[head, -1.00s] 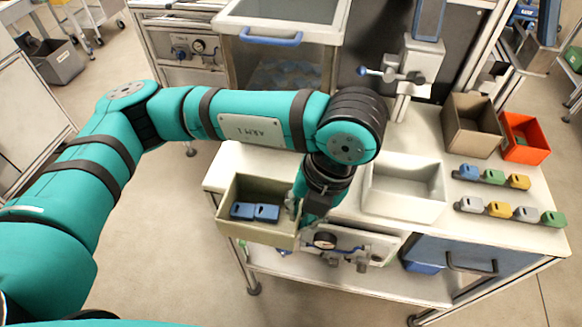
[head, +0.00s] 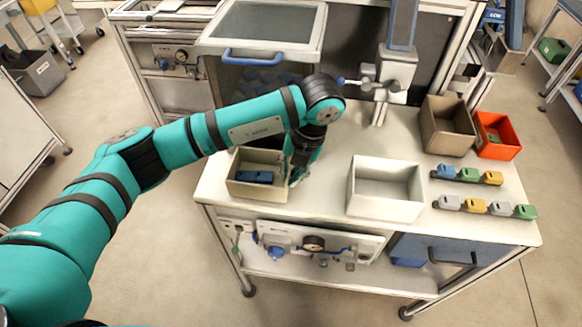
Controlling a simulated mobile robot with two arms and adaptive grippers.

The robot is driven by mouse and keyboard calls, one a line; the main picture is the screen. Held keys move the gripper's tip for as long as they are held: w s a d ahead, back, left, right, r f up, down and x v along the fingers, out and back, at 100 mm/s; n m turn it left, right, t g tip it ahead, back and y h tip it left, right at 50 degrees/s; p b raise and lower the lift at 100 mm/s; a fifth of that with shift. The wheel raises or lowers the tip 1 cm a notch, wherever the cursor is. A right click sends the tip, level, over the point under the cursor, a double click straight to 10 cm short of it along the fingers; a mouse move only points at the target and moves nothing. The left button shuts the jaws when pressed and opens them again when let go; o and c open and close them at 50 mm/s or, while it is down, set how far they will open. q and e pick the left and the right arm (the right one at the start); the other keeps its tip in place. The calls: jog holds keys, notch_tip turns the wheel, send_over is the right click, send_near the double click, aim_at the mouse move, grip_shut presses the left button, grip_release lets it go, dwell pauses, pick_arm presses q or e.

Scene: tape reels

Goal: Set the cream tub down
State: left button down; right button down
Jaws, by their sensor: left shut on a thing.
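The cream tub (head: 255,190) is at the left front of the white worktop, with blue blocky pieces (head: 255,176) inside. It looks level. I cannot tell if its base touches the worktop or is just above it. My left gripper (head: 293,177) comes down at the tub's right side and is shut on its right wall. The fingertips are small and partly hidden. My right gripper is not in view.
A white bin (head: 385,208) stands to the right, with bare worktop (head: 325,190) between. Farther right are a brown bin (head: 446,140), an orange bin (head: 497,152) and rows of small coloured pieces (head: 487,207). A clear-fronted cabinet (head: 262,75) stands behind.

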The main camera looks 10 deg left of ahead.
pick_arm(q)
jog(key=shift+f+b, duration=0.3)
jog(key=c, duration=1.5)
grip_release()
jog(key=shift+r, duration=0.15)
jog(key=shift+r+p, duration=0.25)
jog(key=shift+p, duration=0.1)
jog(key=shift+b+v, duration=1.25)
jog(key=shift+v, duration=4.6)
jog(key=shift+d+f, duration=0.1)
jog(key=shift+d, duration=0.05)
